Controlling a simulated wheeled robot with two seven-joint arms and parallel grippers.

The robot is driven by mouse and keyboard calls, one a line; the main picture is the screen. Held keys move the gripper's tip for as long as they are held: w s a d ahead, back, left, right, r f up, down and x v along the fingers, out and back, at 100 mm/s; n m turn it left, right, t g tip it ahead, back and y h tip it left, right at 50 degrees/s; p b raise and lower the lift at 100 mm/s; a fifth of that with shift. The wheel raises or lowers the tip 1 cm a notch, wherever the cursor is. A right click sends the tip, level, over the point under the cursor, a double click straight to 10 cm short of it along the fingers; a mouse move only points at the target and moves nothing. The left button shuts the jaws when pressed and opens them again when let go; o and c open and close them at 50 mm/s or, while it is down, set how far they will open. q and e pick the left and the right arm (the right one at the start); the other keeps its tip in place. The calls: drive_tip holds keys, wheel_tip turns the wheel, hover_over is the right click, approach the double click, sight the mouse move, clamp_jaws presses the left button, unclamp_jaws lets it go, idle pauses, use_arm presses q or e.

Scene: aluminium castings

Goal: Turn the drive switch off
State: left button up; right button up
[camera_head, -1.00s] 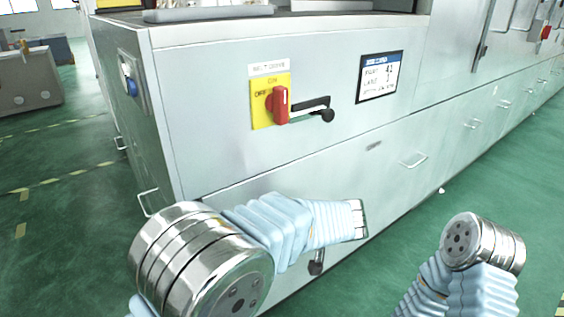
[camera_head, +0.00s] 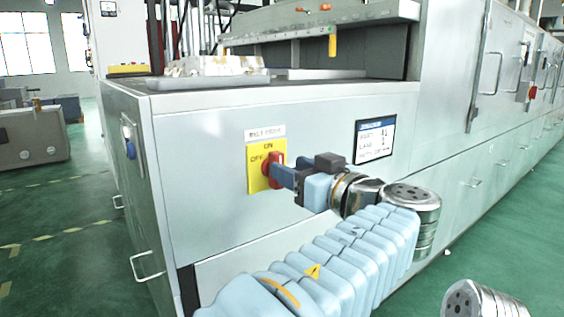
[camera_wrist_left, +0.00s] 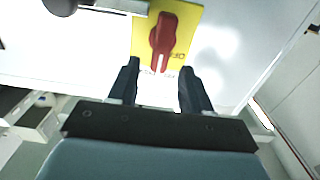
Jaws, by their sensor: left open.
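The drive switch is a red rotary knob (camera_head: 276,168) on a yellow plate (camera_head: 255,183) marked ON at the top and OFF at the left, on the grey cabinet front. In the left wrist view the knob (camera_wrist_left: 163,36) stands upright, its narrow end towards the ON side. My left gripper (camera_head: 283,176) is at the knob, partly covering it in the head view. In the left wrist view its two fingers (camera_wrist_left: 158,76) are apart, one to each side of the knob's line, with the knob just beyond the tips. I see no grip on it. My right gripper is out of view.
A label panel (camera_head: 374,141) is to the right on the cabinet. Castings (camera_head: 215,66) lie on the ledge above. Green floor is open at left.

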use_arm(q)
drive_tip(key=shift+x, duration=1.95)
clamp_jaws()
